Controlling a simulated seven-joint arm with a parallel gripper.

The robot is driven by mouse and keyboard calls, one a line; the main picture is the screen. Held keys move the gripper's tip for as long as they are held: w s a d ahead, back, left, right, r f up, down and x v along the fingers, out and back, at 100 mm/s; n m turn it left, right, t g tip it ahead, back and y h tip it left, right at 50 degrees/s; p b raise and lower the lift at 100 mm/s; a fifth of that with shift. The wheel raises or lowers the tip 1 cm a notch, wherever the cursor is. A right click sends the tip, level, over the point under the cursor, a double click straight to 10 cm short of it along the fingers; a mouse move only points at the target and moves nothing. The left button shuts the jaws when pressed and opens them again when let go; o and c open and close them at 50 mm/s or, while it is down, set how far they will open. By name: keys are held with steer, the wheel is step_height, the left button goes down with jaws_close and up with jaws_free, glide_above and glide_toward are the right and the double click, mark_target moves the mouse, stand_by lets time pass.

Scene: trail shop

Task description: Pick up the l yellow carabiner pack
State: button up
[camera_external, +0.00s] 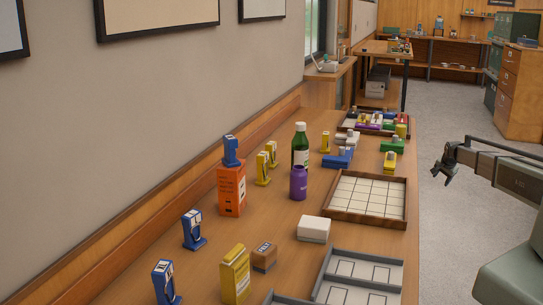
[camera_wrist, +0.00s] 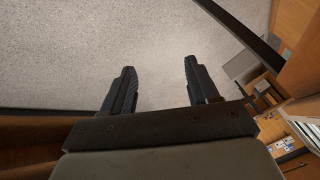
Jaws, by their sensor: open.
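Several yellow packs stand on the long wooden table in the external view, and I cannot tell by label which is the l yellow carabiner pack. A large yellow box (camera_external: 235,275) stands at the near end. A yellow item (camera_external: 390,161) is near the right edge. My gripper (camera_external: 445,172) hangs over the floor to the right of the table, apart from all packs. In the wrist view my gripper (camera_wrist: 159,72) is open and empty, with only floor between its fingers.
The table (camera_external: 285,232) runs along the wall. It holds an orange box (camera_external: 231,190), a green bottle (camera_external: 300,148), a purple bottle (camera_external: 298,183), blue packs (camera_external: 193,230), a white box (camera_external: 313,229), a gridded wooden tray (camera_external: 340,214) and grey trays (camera_external: 398,271). Floor right of it is clear.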

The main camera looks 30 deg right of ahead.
steer(key=w+d+r+m+t+h, duration=0.1)
steer(key=w+d+r, duration=0.25)
steer(key=r, duration=0.25)
steer(key=w+d+r+m, duration=0.1)
steer(key=w+d+r, duration=0.2)
steer(key=d+r, duration=0.25)
steer(key=w+a+r+t, duration=0.1)
steer(key=w+a+r, duration=0.6)
steer(key=w+r, duration=0.4)
steer(key=w+a+r+n+g+y, duration=0.15)
steer(key=w+a, duration=0.25)
steer(key=a, duration=0.8)
steer(key=w+a+r+y, duration=0.1)
steer(key=w+a+r, duration=0.25)
steer(key=a, duration=0.75)
steer(key=n+g+y, duration=0.2)
steer(key=n+g, duration=0.3)
steer(key=n, duration=0.2)
glide_toward(271, 143)
steer(key=shift+m, duration=0.25)
steer(key=f, duration=0.6)
steer(key=shift+s+d+f, duration=0.15)
steer(key=shift+s+f, duration=0.05)
steer(key=shift+f, duration=0.2)
steer(key=shift+w+f, duration=0.15)
steer(key=shift+f, duration=1.25)
steer(key=shift+w+f, duration=0.15)
steer(key=shift+f, duration=1.25)
